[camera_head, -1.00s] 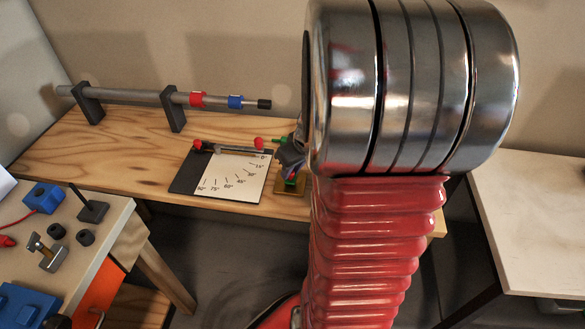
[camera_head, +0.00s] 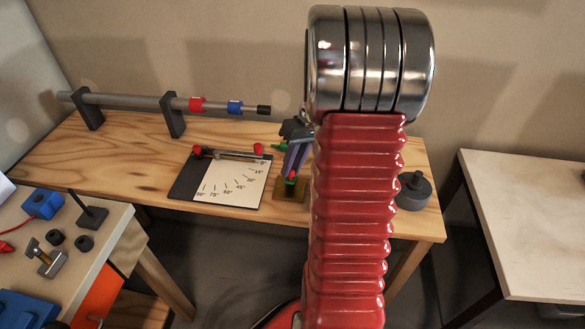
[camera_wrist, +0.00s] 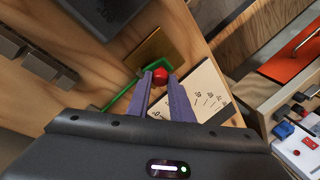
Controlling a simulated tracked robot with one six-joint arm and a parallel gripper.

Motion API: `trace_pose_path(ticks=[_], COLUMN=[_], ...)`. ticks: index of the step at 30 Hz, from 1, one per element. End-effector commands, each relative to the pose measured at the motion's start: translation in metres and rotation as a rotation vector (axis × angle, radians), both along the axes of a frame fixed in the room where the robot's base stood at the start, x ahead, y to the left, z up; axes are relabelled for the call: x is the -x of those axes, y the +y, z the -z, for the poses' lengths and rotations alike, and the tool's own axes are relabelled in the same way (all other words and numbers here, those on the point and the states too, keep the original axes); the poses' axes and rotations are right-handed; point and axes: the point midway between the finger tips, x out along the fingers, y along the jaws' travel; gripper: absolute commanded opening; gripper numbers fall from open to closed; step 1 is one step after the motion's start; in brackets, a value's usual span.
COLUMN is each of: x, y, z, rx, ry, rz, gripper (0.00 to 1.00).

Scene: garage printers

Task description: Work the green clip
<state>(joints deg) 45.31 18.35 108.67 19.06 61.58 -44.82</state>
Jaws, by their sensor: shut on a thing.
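The green clip (camera_wrist: 124,93) shows in the wrist view as a green bar with a red knob (camera_wrist: 160,75), beside a brass-coloured plate (camera_wrist: 153,50). In the head view the brass plate (camera_head: 290,194) lies on the wooden bench, just right of the angle card, and bits of green show around my gripper. My gripper (camera_wrist: 160,77) has its two purple fingers on either side of the red knob, shut on it. In the head view my gripper (camera_head: 291,172) points down at the clip, and my red arm hides part of the area.
The angle card (camera_head: 232,180) with a red-ended lever lies left of the clip. A grey tube (camera_head: 140,98) on two dark stands runs along the back. A dark round weight (camera_head: 413,192) stands at the bench's right. Side tables flank the bench, with gaps between.

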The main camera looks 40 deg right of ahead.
Motion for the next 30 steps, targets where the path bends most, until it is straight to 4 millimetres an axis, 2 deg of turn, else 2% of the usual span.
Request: trace_pose_path(ticks=[30], x=[-0.025], y=[-0.033], z=[0.005], rx=[-0.472], ry=[0.363], rz=[0.002], gripper=[0.00])
